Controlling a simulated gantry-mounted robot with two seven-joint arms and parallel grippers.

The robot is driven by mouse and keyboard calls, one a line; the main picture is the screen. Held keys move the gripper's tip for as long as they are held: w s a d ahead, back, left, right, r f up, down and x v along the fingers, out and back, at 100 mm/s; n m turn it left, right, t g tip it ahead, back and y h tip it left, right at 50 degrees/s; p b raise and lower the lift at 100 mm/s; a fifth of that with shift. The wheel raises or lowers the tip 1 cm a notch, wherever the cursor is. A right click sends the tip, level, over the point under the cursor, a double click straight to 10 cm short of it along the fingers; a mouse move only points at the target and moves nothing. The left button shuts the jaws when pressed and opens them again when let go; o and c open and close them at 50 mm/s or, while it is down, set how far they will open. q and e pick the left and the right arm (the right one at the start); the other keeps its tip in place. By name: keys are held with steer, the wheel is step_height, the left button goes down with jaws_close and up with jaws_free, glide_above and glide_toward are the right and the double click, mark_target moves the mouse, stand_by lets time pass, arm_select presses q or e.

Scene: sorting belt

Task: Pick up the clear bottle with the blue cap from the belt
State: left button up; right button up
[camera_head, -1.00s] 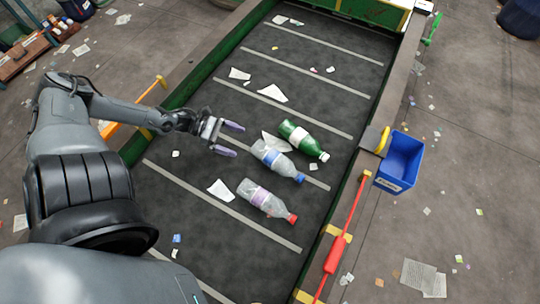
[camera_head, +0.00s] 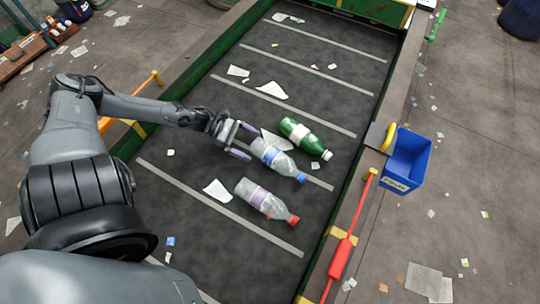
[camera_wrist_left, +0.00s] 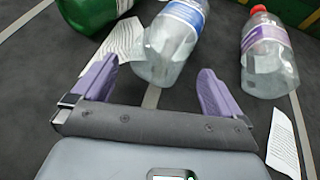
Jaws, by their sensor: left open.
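The clear bottle with the blue cap (camera_head: 277,158) lies on its side on the dark belt (camera_head: 215,262), between two other bottles. Its blue cap points to the lower right in the head view. My left gripper (camera_head: 246,142) is open at the bottle's base end, with nothing held. In the left wrist view the bottle (camera_wrist_left: 170,45) lies ahead of the gap between the purple fingers (camera_wrist_left: 160,85), its base close to the fingertips. My right gripper is in neither view.
A green bottle (camera_head: 302,137) lies just beyond, and a clear bottle with a red cap (camera_head: 264,200) lies on the near side. Paper scraps lie around, one (camera_head: 276,141) beside the bottle. A blue bin (camera_head: 405,160) hangs outside the right belt edge.

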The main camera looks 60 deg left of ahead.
arm_select(q)
steer(key=shift+x, duration=1.25)
steer(key=c, duration=1.1)
